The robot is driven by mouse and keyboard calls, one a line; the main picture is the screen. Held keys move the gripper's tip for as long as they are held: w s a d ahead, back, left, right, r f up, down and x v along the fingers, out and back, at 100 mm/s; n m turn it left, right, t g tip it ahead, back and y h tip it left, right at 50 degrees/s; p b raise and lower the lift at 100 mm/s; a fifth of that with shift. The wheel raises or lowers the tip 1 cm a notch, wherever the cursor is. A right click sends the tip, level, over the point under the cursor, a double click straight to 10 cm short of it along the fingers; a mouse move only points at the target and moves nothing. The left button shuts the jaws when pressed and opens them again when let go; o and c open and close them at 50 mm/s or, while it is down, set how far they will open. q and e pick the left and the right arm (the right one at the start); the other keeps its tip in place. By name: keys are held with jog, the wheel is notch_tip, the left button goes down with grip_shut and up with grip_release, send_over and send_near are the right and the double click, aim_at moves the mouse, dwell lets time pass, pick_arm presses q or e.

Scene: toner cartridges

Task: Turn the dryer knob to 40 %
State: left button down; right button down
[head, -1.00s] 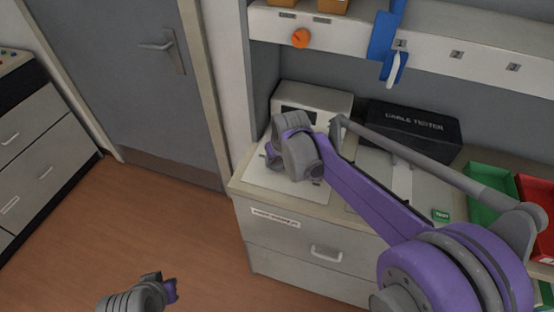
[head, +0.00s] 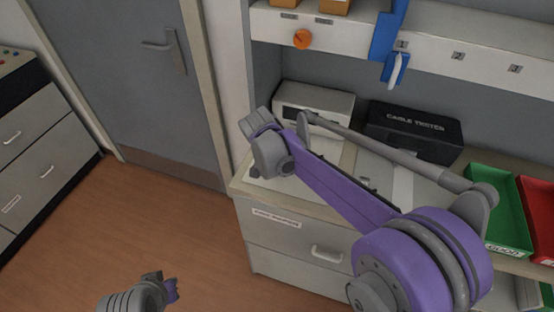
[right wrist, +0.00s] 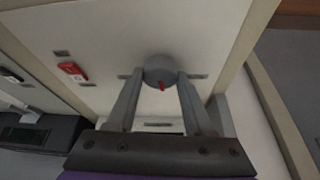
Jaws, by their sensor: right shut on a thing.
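The dryer knob (right wrist: 159,69) is a round grey knob with a red pointer mark, on a pale panel (right wrist: 110,35) in the right wrist view. The pointer faces the lower edge of that view. My right gripper (right wrist: 162,76) has one finger on each side of the knob and is shut on it. In the head view my right wrist (head: 268,150) is over the left end of the counter and the knob is hidden. My left gripper (head: 167,284) is low at the left, over the floor; its opening is unclear.
A red switch (right wrist: 73,70) sits on the panel. An orange knob (head: 303,39) is on the shelf front. Green (head: 498,200) and red (head: 538,205) bins stand at the right.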

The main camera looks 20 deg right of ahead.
jog(key=shift+m, duration=0.6)
jog(key=shift+g, duration=0.3)
jog(key=shift+c, duration=1.4)
grip_release()
jog(key=v, duration=1)
jog(key=shift+s+a+r+p, duration=0.15)
jog(key=shift+a+r+p, duration=0.15)
